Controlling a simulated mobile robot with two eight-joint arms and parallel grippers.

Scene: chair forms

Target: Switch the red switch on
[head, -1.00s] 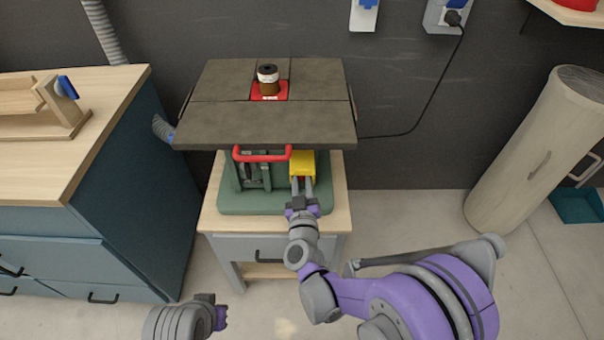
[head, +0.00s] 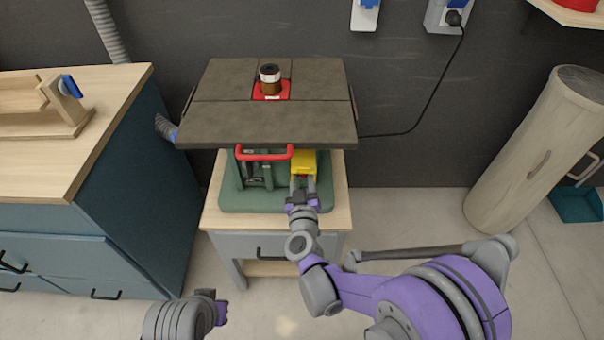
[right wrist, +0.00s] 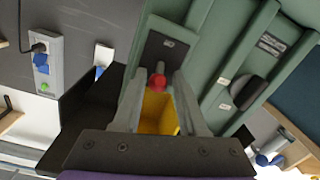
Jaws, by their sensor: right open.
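The red switch (right wrist: 157,81) shows in the right wrist view as a small red knob just beyond the yellow cover (right wrist: 158,112). In the head view the yellow cover (head: 304,161) is on the front of the green machine base (head: 235,200). My right gripper (head: 303,183) is at the cover's lower front, its two fingers apart. In the right wrist view the fingers stand on either side of the yellow cover and the switch; I cannot tell whether they touch. My left gripper (head: 217,308) is low at the front, away from the machine; its fingers are not clear.
The machine's dark table top (head: 265,122) overhangs the cover, with a red insert and a brown and white cylinder on it. A red handle (head: 264,155) is left of the cover. A blue cabinet (head: 130,190) stands left; a large log (head: 535,150) leans at the right.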

